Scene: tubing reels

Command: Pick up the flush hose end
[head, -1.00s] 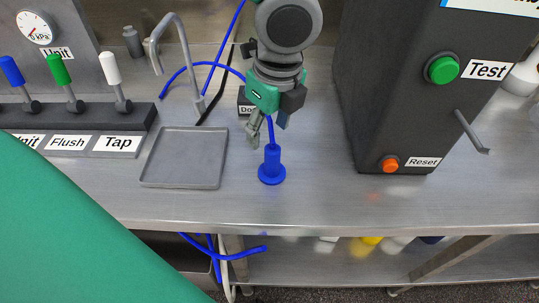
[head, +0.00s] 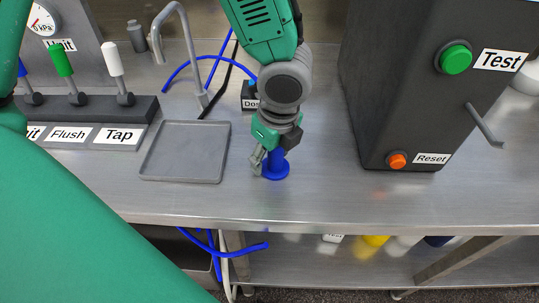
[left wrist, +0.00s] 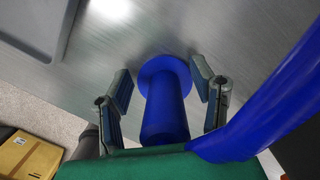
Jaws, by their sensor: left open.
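The blue hose end (head: 275,171), a cylinder with a round flange, stands upright on the steel bench, right of the shallow grey tray. My left gripper (head: 270,163) is directly over it, pointing down, and hides its upper part. In the left wrist view the hose end (left wrist: 165,105) lies between the two open fingers of the left gripper (left wrist: 163,88), with a visible gap on each side. A thick blue hose (left wrist: 275,105) runs along the right of that view. My right gripper is not in view.
The grey tray (head: 150,172) and bent tap (head: 190,62) are to the left. Levers (head: 69,75) stand on a dark block beyond. A dark test box (head: 385,100) is on the right. Bare bench (head: 325,185) lies between hose end and box.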

